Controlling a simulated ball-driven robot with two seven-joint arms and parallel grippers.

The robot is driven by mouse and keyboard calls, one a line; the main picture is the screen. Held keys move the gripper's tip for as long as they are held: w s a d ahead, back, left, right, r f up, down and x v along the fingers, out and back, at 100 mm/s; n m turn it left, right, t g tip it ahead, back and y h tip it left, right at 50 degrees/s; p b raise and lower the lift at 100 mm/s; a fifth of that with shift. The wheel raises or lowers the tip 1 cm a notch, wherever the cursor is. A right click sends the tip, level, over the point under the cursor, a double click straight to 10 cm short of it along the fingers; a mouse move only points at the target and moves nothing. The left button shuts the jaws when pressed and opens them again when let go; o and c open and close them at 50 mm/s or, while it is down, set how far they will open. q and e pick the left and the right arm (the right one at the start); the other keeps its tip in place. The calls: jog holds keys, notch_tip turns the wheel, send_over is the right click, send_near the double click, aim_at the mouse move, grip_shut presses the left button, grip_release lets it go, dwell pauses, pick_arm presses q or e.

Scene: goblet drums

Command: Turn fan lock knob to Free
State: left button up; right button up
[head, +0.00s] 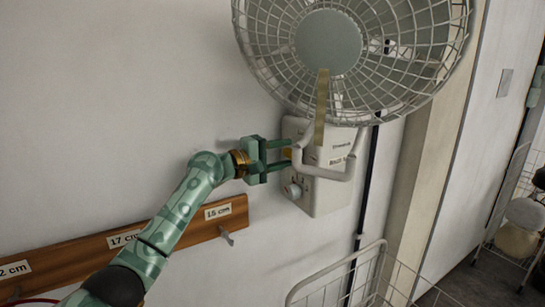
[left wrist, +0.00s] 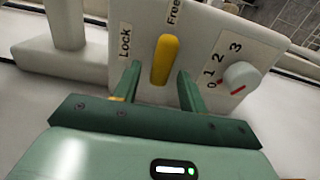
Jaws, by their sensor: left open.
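The fan lock knob (left wrist: 165,60) is a yellow bar on the side face of the white fan housing (left wrist: 205,25). Its long axis runs up towards the "Free" label (left wrist: 173,12); the "Lock" label (left wrist: 125,42) is to its left. My left gripper (left wrist: 159,70) is open, with one green finger on each side of the knob. I cannot tell whether either finger touches it. In the head view, the left gripper (head: 288,154) reaches the housing (head: 330,195) from the left, and only a bit of yellow shows between its fingers. My right gripper is not in view.
A white speed dial (left wrist: 240,75) with a red mark sits right of the knob, beside 0 to 3 labels. The round fan cage (head: 328,40) is above the housing. A wooden hook rail (head: 190,236) is at lower left, and a white wire basket (head: 335,282) below.

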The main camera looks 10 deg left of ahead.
pick_arm(q)
jog(key=b+v, duration=0.5)
jog(key=v, duration=1.1)
jog(key=shift+a, duration=0.2)
jog(key=shift+s, duration=0.1)
